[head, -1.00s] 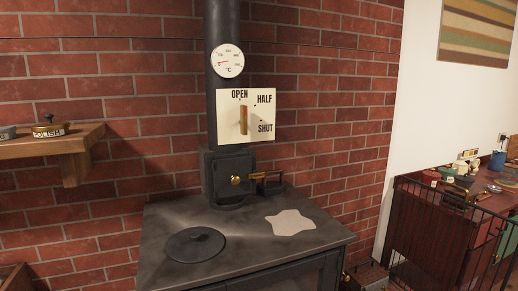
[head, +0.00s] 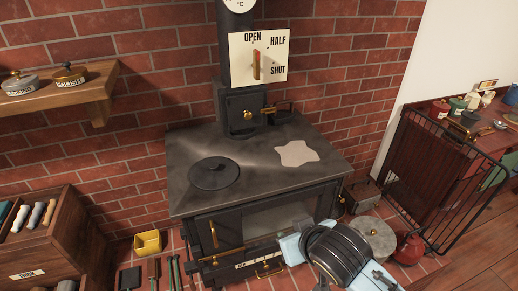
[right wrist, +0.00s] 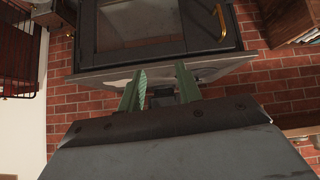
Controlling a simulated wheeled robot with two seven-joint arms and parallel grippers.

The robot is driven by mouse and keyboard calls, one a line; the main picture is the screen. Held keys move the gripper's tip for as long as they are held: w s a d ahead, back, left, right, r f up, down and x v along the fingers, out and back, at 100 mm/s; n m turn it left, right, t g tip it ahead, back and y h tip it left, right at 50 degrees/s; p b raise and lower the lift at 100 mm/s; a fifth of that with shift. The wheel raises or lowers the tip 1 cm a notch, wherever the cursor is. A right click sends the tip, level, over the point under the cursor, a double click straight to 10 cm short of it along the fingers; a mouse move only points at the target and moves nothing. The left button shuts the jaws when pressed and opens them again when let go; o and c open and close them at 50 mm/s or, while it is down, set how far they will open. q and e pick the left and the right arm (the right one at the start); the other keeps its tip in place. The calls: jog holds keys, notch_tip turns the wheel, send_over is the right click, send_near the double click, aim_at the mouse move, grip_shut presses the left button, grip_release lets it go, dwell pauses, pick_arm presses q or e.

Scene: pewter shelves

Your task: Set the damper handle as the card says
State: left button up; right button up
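The damper handle (head: 256,65) is a slim wooden bar on a cream plate (head: 276,58) on the black stove pipe. The plate reads OPEN at the top, HALF at the upper right and SHUT at the lower right. The handle stands upright, its top toward OPEN. My right gripper (right wrist: 161,84) shows two green fingers, apart and with nothing held, facing the stove front. My left gripper is in neither current view.
The black stove (head: 262,160) stands against brick, with a round lid (head: 214,173) on top. A wooden shelf (head: 60,97) holds two tins at left. A yellow bin (head: 148,243) and tools lie on the floor. A black rail (head: 428,190) stands at right.

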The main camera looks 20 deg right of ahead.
jog(key=w+r+t, duration=0.6)
jog(key=w+r, duration=0.7)
jog(key=m+t, duration=0.1)
jog(key=t, duration=0.2)
send_near(258, 68)
jog(key=w+p, duration=0.3)
jog(key=w, duration=0.6)
jog(key=shift+w+f+p, duration=0.15)
jog(key=shift+w+p, duration=0.15)
grip_shut()
